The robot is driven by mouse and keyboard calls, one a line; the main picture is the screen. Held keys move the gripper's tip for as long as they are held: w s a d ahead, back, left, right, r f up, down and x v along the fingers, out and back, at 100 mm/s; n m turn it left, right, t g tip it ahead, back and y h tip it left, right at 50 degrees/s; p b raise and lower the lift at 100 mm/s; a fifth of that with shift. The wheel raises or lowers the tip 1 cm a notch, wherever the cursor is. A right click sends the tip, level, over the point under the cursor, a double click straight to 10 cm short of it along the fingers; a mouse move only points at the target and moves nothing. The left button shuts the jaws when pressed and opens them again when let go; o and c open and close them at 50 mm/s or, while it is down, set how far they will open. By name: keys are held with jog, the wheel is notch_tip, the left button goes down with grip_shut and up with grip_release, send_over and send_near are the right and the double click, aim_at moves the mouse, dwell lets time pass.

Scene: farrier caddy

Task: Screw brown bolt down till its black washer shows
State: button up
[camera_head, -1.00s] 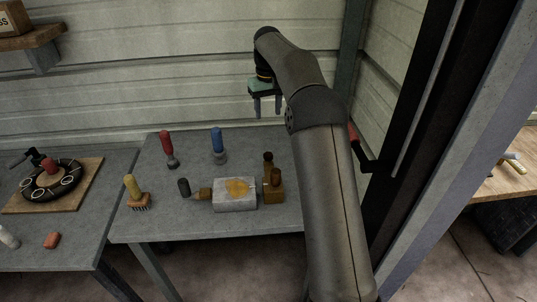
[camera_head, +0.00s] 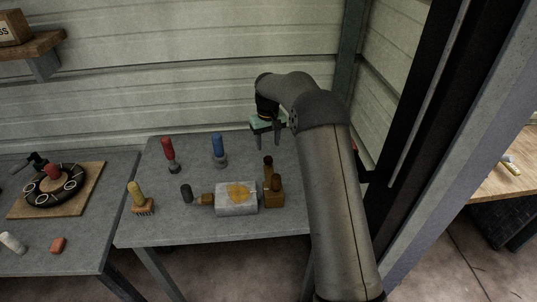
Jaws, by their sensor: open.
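A brown block (camera_head: 273,200) stands at the right end of a grey metal block (camera_head: 237,207) on the grey table. Two brown upright parts show at the brown block: a taller one behind (camera_head: 268,168) and a shorter one in front (camera_head: 277,184). I cannot tell for certain which is the brown bolt, and no black washer can be made out. My gripper (camera_head: 266,142) points down, open and empty, above and behind the brown parts, apart from them.
A red-handled tool (camera_head: 168,149), a blue-handled tool (camera_head: 218,146), a yellow-handled brush (camera_head: 135,193) and a dark cylinder (camera_head: 186,193) stand on the table (camera_head: 180,228). A black ring (camera_head: 53,184) lies on a board at left. The corrugated wall is close behind.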

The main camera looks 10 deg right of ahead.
aim_at(268, 158)
notch_tip(268, 158, down, 7)
jog(key=shift+p, duration=0.6)
